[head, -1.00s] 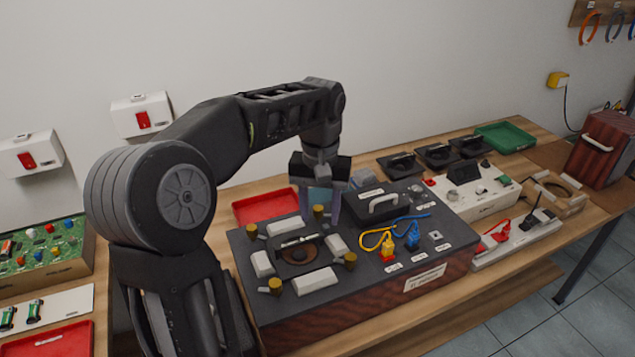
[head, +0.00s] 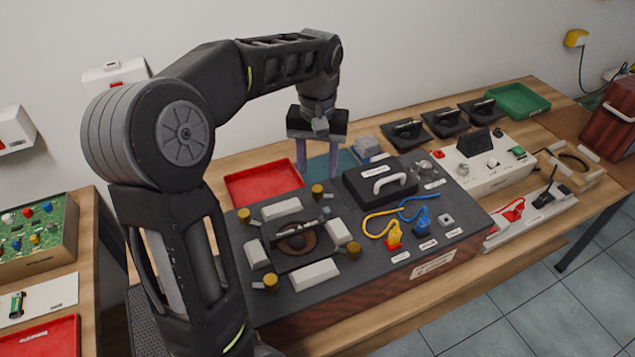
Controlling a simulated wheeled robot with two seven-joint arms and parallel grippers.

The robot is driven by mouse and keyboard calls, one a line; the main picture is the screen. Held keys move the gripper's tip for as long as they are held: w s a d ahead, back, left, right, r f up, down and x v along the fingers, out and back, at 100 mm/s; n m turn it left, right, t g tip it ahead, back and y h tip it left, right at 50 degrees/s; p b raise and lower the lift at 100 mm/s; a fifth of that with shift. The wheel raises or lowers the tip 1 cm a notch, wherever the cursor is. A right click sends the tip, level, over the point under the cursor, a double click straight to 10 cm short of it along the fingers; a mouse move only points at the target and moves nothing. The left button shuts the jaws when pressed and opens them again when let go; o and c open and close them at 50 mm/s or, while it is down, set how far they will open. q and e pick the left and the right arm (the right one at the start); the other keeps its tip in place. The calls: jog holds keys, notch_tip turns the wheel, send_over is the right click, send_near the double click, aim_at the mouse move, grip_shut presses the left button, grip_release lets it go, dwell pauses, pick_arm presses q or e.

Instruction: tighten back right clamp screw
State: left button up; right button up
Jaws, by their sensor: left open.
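The dark box (head: 371,283) has several brass clamp screws around a square plate (head: 293,245) with white blocks. The back right clamp screw (head: 317,191) is a short brass knob, standing upright and fully visible. My left gripper (head: 318,172) is open and empty, its two fingers pointing down. In the picture its fingertips are just above and behind this screw, apart from it. Other brass screws stand at the back left (head: 244,214), front left (head: 270,281) and front right (head: 353,249). My right gripper is out of view.
A black block with a handle (head: 380,183) stands on the box right of the screw. Yellow and blue cables (head: 395,213) lie in front of it. A red tray (head: 263,184) is behind the box. My left arm covers the box's left side.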

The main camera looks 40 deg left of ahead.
aim_at(317, 188)
pick_arm(q)
notch_tip(317, 188, down, 6)
jog(key=shift+f, duration=0.1)
jog(key=shift+c, duration=0.3)
grip_shut()
dwell(0.3)
